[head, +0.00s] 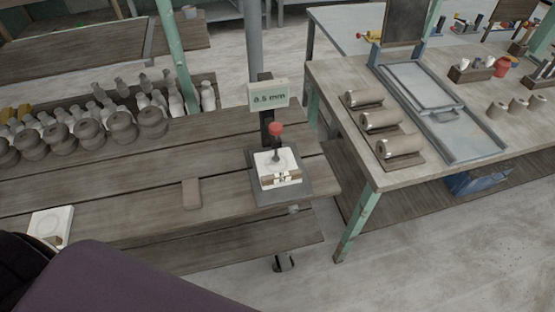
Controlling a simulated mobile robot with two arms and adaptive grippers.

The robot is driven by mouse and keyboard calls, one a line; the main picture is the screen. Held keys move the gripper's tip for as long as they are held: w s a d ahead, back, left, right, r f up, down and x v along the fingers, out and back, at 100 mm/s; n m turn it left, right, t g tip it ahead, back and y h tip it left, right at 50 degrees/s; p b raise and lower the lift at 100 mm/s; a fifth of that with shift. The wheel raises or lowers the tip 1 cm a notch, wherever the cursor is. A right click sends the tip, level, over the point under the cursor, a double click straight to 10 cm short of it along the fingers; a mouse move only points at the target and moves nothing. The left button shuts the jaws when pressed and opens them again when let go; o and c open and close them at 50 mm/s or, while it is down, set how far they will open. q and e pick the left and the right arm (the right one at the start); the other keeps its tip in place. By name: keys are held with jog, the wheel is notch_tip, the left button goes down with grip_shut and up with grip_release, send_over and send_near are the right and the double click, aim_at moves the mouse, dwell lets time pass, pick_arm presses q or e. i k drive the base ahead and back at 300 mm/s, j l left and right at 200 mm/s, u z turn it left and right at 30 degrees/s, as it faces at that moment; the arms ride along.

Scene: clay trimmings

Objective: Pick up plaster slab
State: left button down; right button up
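A white square slab with a round mark on top (50,226), which looks like plaster, lies on the wooden plank table at the lower left. Its lower part is close to a dark shape that is likely my own arm, at the picture's lower left corner. A second white block (268,165) sits on the grey plate of a gauge stand, under a red-knobbed plunger. I cannot tell for certain which white piece is the plaster slab. Neither of my grippers shows in the head view.
The gauge display (268,94) reads about 0.5 mm. A small brown block (192,194) lies on the plank table (130,205). Several dark round lumps and bottles stand at the back left. The right table (445,165) holds rollers and a metal tray.

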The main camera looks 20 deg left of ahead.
aim_at(272, 175)
jog(key=l+u, duration=0.1)
jog(key=u, duration=0.65)
jog(key=i, duration=0.05)
